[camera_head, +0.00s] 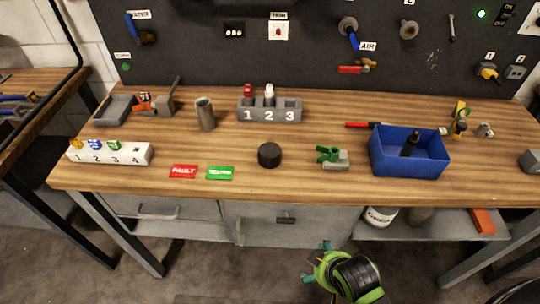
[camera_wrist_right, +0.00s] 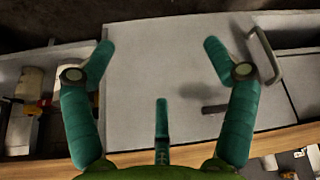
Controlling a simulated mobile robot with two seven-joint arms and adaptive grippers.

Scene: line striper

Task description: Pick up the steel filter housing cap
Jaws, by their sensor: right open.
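No object is clearly marked as the steel filter housing cap. A short dark round cap-like cylinder (camera_head: 269,155) sits upright near the bench's front middle. A taller grey metal cylinder (camera_head: 205,114) stands behind it to the left. A small grey metal piece (camera_head: 484,130) lies at the far right; I cannot tell which is the cap. My right gripper (camera_head: 316,261) is low in front of the bench, below the top. In the right wrist view its teal fingers (camera_wrist_right: 158,50) are spread and empty, facing the drawer fronts. My left gripper is not in view.
A blue bin (camera_head: 409,165) with a dark object inside and a green-grey clamp-like tool (camera_head: 334,158) stand right of the dark cylinder. Red (camera_head: 183,171) and green (camera_head: 220,173) labels lie to its left. A numbered grey block (camera_head: 269,111) stands behind. The bench's front edge lies above my gripper.

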